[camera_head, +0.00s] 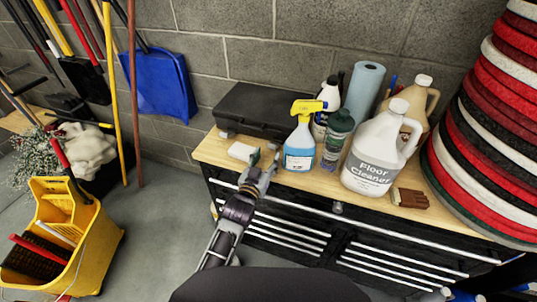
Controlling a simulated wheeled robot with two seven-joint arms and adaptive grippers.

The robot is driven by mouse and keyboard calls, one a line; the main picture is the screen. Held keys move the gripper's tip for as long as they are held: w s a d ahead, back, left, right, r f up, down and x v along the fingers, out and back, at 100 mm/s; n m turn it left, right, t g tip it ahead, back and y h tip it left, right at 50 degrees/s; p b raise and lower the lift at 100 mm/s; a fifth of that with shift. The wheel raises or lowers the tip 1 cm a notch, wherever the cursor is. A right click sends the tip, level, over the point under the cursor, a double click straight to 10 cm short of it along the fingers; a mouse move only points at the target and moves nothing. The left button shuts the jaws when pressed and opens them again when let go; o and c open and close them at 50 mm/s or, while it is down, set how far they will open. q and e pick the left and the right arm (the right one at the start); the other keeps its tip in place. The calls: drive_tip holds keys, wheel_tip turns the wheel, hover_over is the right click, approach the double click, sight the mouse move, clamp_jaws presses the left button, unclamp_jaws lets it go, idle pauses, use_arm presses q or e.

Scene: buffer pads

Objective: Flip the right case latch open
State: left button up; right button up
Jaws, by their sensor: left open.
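A black case (262,105) lies closed on the wooden top of a black cabinet, against the block wall. A small light grey piece (226,133) shows at its front left corner; I cannot tell whether it is a latch. The right part of the case front is partly hidden by the spray bottle, and its right latch cannot be made out clearly. My left gripper (266,164) is open at the front edge of the cabinet top, in front of the case and apart from it.
A white block (242,151) lies left of my gripper. A yellow-topped spray bottle (300,140), a green bottle (337,140) and a floor cleaner jug (376,150) stand close on the right. Red, white and black pads (490,130) are stacked at far right. A yellow mop bucket (75,235) stands left.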

use_arm(q)
drive_tip(key=v, duration=0.6)
idle(0.3)
drive_tip(key=shift+a, duration=0.1)
idle(0.5)
